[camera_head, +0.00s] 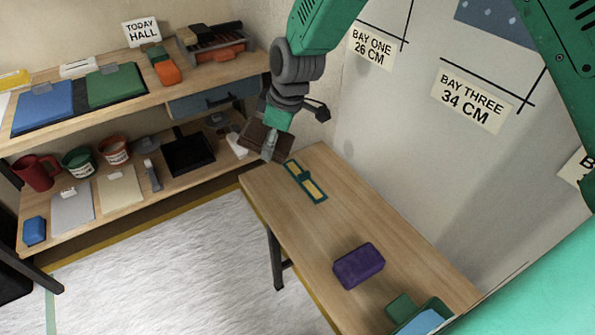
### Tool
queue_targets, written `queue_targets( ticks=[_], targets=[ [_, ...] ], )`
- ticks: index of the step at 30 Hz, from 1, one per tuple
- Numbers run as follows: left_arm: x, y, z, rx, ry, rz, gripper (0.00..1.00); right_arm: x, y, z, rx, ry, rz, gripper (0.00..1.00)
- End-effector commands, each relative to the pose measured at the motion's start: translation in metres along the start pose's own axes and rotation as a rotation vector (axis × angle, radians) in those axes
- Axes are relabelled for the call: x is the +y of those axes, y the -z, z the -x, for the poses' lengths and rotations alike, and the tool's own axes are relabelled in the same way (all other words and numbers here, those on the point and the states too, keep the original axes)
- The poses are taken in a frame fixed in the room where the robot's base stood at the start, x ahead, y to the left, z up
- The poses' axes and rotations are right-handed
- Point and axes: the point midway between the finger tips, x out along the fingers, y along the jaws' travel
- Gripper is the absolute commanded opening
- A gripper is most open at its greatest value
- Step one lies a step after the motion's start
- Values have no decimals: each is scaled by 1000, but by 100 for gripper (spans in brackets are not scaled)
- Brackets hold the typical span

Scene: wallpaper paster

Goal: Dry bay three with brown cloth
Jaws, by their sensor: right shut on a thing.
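My right gripper (270,146) hangs at the upper middle, above the gap between the shelf unit and the small wooden table. It is shut on a dark brown cloth (256,138), which looks like a folded, flat piece. The bay three sign (472,97), reading 34 CM, is on the grey wall at the upper right, with black lines beside it. The cloth is well to the left of that sign and apart from the wall. My left gripper is out of view.
The small table (330,215) holds a green-and-yellow tool (306,181), a purple block (359,266) and a green tray (436,305). The two-level shelf (170,85) at left carries sheets, pots and tools. The bay one sign (372,48) is on the wall.

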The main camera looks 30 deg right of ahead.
Motion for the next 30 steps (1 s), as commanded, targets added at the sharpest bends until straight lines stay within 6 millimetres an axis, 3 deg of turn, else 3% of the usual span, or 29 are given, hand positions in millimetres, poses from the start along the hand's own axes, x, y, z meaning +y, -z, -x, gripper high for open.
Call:
queue_targets(
  ticks=[1,8,14,18,24,30],
  targets=[
    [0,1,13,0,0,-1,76,15,10,21,54,-46,-110,27],
    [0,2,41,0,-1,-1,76,73,26,91,288,-351,-576,27],
    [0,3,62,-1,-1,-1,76,107,14,149,413,-659,-859,27],
    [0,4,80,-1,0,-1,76,124,-11,202,467,-941,-1050,27],
    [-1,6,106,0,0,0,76,122,-64,282,444,-1384,-1289,27],
    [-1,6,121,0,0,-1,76,98,-99,330,351,-1672,-1418,27]
  ],
)
